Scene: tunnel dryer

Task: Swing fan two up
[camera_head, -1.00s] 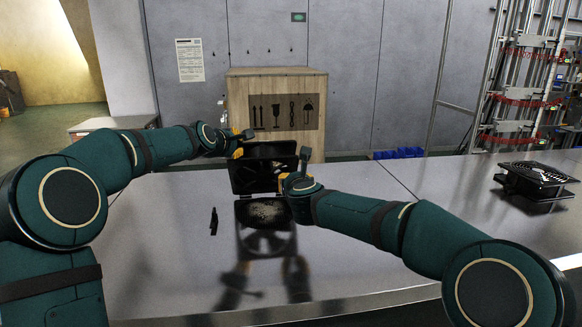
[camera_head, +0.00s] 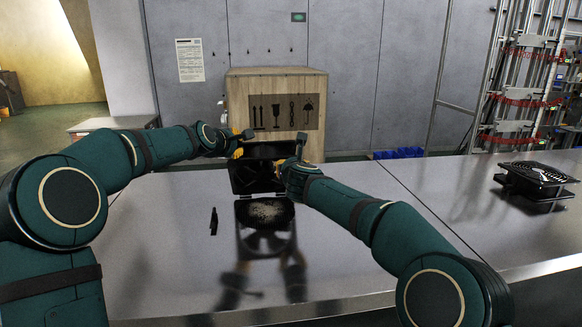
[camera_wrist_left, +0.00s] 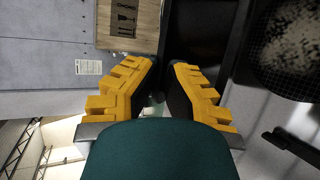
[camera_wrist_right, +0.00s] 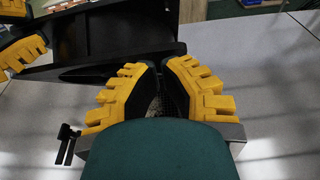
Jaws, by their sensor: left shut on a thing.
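A black hinged fan unit stands open on the metal bench; its upright fan panel (camera_head: 257,176) is raised behind a round opening with a dusty, speckled mesh (camera_head: 265,212). The mesh also shows in the left wrist view (camera_wrist_left: 292,48). My left gripper (camera_head: 238,146) is at the panel's upper left edge, its jaws (camera_wrist_left: 162,68) shut on that edge. My right gripper (camera_head: 287,167) is at the panel's right side; its fingertips (camera_wrist_right: 160,68) are nearly together, with nothing visible held between them. The panel's contact points are partly hidden by the fingers.
A second black fan (camera_head: 537,178) lies on the bench at the right. A small black piece (camera_head: 214,222) lies left of the opening. A wooden crate (camera_head: 312,88) stands behind the bench. The front of the bench is clear.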

